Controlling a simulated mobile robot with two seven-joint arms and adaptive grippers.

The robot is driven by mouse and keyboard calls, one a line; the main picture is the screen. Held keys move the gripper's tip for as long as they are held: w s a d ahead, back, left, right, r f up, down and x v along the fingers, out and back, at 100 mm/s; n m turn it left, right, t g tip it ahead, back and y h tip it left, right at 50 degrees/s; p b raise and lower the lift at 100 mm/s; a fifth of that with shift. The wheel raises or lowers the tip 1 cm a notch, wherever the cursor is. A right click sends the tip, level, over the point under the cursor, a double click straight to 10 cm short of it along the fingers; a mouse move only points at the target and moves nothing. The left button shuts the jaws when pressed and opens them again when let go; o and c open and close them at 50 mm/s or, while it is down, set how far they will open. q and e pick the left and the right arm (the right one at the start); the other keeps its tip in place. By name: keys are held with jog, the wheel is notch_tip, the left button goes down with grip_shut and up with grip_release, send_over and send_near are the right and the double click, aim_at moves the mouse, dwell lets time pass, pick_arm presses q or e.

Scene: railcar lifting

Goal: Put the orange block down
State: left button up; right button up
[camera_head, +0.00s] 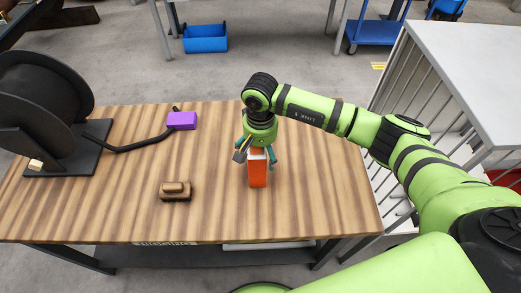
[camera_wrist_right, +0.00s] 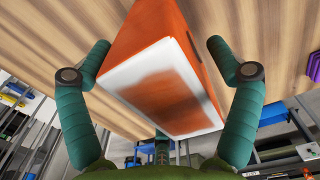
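The orange block (camera_head: 257,171) is a tall box with a white-edged top, upright at the middle right of the table (camera_head: 316,190). Its pale-bordered end shows large in the right wrist view (camera_wrist_right: 165,85). My right gripper (camera_head: 256,159) points down over the block, with its green fingers around the block's upper part. In the wrist view the two side fingers (camera_wrist_right: 160,43) stand beside the block with narrow gaps, so the gripper looks open. The block's base appears to be on the table. My left gripper is not in view.
A brown block (camera_head: 175,191) lies left of the orange block. A black reel (camera_head: 45,100) with a cable leading to a purple block (camera_head: 182,120) takes up the table's left. The table right of the orange block is clear. A white-topped railed unit (camera_head: 470,60) stands at right.

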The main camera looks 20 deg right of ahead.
jog(key=shift+r, duration=0.4)
notch_tip(320, 180, up, 11)
jog(key=b, duration=0.4)
jog(key=shift+f, duration=0.2)
jog(key=shift+r, duration=0.45)
jog(key=shift+a, duration=0.1)
